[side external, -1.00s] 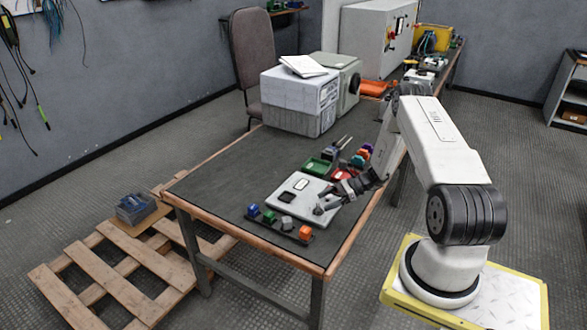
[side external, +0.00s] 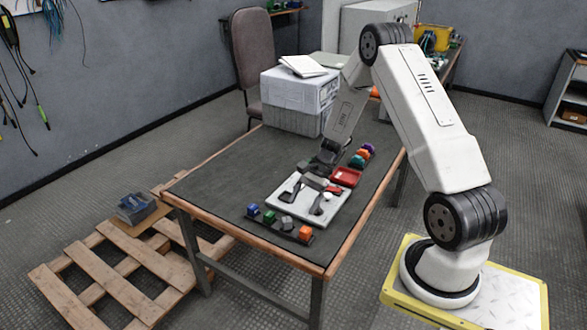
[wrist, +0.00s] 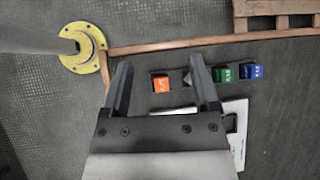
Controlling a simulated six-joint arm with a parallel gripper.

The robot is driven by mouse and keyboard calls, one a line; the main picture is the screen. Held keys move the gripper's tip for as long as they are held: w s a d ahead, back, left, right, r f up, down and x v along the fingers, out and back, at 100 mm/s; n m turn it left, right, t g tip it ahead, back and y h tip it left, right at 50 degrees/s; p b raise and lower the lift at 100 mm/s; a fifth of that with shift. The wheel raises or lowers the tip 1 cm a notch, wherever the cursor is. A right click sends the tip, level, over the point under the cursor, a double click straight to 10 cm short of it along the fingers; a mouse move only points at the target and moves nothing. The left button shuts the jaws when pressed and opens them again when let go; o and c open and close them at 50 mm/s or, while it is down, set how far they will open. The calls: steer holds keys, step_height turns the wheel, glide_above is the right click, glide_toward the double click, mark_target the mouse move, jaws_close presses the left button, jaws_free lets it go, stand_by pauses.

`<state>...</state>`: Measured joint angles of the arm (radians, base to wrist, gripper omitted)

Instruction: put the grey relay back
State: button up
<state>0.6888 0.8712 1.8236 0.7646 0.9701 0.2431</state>
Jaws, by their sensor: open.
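The grey relay (side external: 287,222) stands in a dark rack (side external: 262,223) near the front edge of the table, between the green relay (side external: 269,216) and the orange relay (side external: 305,232). In the wrist view the grey relay (wrist: 187,81) is partly hidden by the right finger. My gripper (side external: 304,203) points down over the pale board (side external: 336,206), hiding part of it. In the wrist view my gripper (wrist: 159,66) is open and empty, with the orange relay (wrist: 160,84) showing between its fingers. I cannot tell its height above the board.
The blue relay (side external: 253,209) is at the rack's left end. Grey crates (side external: 296,104) stand at the table's back left. The table's left side is clear.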

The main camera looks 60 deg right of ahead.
steer(key=s+a+r+n+h, duration=0.4)
steer(key=a+r+n, duration=0.2)
steer(key=a+n, duration=0.2)
steer(key=s+a+r+n+t+h, duration=0.1)
steer(key=s+a+r+n+h, duration=0.2)
steer(key=a+r+n, duration=0.3)
steer(key=shift+s+a+r+n+h, duration=0.25)
steer(key=shift+s+a+n+h, duration=0.2)
steer(key=shift+a+n, duration=1.1)
steer(key=shift+d+n, duration=0.25)
steer(key=shift+d, duration=0.05)
